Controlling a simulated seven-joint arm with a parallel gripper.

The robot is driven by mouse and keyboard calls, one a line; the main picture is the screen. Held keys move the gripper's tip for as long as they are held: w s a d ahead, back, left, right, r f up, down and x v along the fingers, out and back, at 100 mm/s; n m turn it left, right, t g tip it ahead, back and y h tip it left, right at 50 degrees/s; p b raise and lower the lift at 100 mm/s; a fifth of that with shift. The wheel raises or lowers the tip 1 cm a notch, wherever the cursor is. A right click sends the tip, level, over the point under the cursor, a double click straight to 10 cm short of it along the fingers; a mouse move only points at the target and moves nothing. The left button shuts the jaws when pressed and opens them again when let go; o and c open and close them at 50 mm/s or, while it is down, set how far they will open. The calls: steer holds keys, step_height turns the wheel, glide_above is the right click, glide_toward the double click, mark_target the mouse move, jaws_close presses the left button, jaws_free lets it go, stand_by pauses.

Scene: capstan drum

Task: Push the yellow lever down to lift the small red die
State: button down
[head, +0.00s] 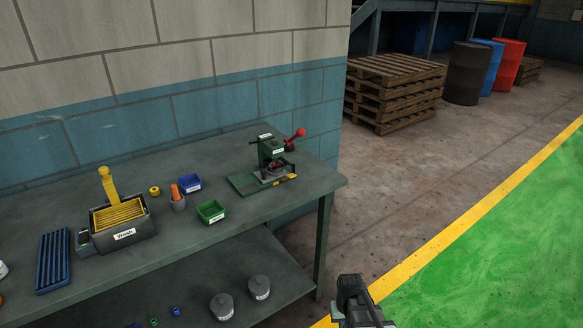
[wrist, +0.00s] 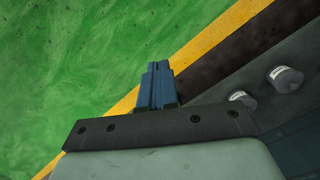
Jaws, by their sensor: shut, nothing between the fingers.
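A yellow lever (head: 106,185) stands upright at the back of a dark box with yellow slats (head: 119,214) on the left part of the bench. A green press (head: 271,152) with a red ball-ended handle (head: 296,134) stands toward the bench's right end. A small yellow piece (head: 289,178) sits low at the press's front. Something small and red shows under the press head, but I cannot tell if it is the die. My gripper (head: 350,281) is beyond the bench's front right corner, well apart from everything. In the wrist view its fingers (wrist: 156,68) are together and empty.
Grey canisters (head: 260,288) stand on the lower shelf. Pallets (head: 396,92) and drums stand far off. Floor near my gripper is clear.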

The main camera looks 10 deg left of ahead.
steer(key=w+a+r+t, duration=0.2)
steer(key=w+a+r, duration=0.5)
steer(key=w+r, duration=0.4)
steer(key=w+a+r+n, duration=0.2)
steer(key=w+a+r, duration=0.3)
steer(key=r, duration=0.9)
steer(key=w+a+r+n+y, duration=0.1)
steer(key=w+a+r, duration=0.4)
steer(key=r, duration=0.9)
steer(key=w+a+r+n, duration=0.3)
steer(key=w+a+r, duration=0.3)
steer(key=w+r, duration=0.4)
step_height(320, 180, up, 4)
steer(key=shift+w+f+y, duration=0.1)
steer(key=shift+w+y, duration=0.1)
steer(key=shift+y, duration=0.1)
glide_above(290, 175)
steer(key=f, duration=1.2)
steer(key=shift+s+d+f, duration=0.1)
steer(key=shift+d+f, duration=0.1)
steer(key=shift+f, duration=0.05)
steer(key=shift+d+f, duration=0.1)
steer(key=shift+f, duration=0.5)
